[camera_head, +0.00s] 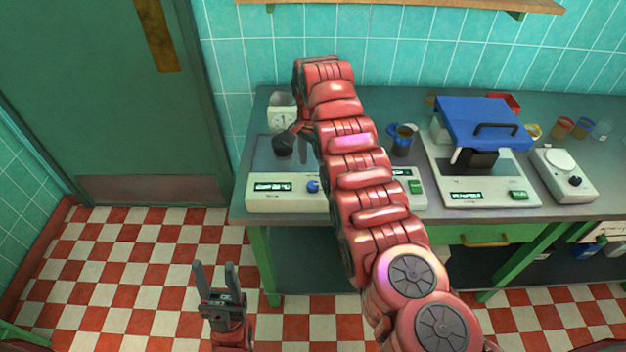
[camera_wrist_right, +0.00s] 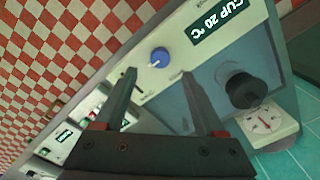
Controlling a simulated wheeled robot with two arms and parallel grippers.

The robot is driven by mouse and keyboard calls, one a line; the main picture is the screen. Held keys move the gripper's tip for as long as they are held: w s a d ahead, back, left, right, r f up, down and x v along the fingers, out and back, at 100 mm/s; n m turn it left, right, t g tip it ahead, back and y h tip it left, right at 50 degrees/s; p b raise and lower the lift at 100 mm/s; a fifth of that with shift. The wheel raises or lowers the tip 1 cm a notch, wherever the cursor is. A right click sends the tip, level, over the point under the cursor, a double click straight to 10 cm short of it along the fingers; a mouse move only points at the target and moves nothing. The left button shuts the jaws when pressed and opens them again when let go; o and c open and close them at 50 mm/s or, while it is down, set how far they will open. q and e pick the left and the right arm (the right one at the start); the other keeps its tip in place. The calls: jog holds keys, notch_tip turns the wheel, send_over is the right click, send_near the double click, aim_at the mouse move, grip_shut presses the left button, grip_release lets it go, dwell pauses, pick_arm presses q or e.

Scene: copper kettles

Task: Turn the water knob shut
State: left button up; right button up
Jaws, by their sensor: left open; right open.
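A round blue knob (camera_head: 312,186) sits on the front face of the pale left-hand station (camera_head: 257,205), beside a lit display (camera_head: 272,187). In the right wrist view the knob (camera_wrist_right: 159,55) shows just beyond and between the fingertips of my right gripper (camera_wrist_right: 159,75), which is open and empty. The knob has a small pale mark and does not look touched. The display there (camera_wrist_right: 217,20) reads "CUP 20 °C". In the head view my right arm crosses the counter and hides part of the station. My left gripper (camera_head: 214,267) is open and empty, low over the floor.
A dark cup (camera_head: 283,146) stands on the station, with a white dial scale (camera_head: 282,112) behind it. A blue-lidded machine (camera_head: 485,122) and a small white device (camera_head: 563,175) stand to the right. Open checkered floor (camera_head: 150,250) lies at left.

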aim_at(313, 184)
notch_tip(313, 184, down, 7)
jog(key=shift+p, duration=0.8)
jog(key=shift+w, duration=0.1)
grip_shut()
